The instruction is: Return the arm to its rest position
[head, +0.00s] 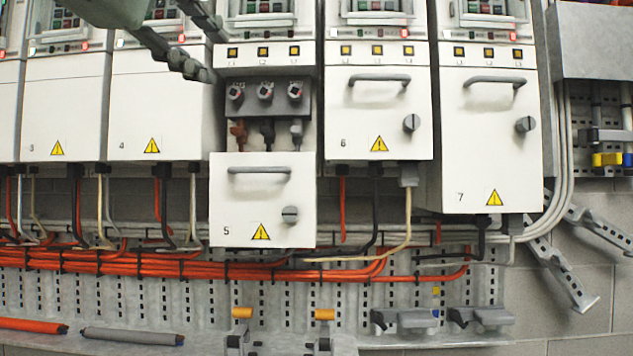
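My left gripper (219,60) comes in from the upper left, in front of the top of drives 4 and 5. Its two dark fingers are spread apart with nothing between them. The fingertips show near the upper left edge of drive 5 (219,195), and I cannot tell how far in front they are. The white cover of drive 5 sits low, and three terminals (266,92) with cable ends below them show above it. My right gripper is not in view.
Drive 4 (160,95), drive 6 (345,115) and drive 7 (465,140) stand alongside with white covers. Orange cables (150,264) run below. Grey rods (130,336) and orange-capped tools (241,335) lie along the bottom. Angled grey brackets (560,265) stick out at right.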

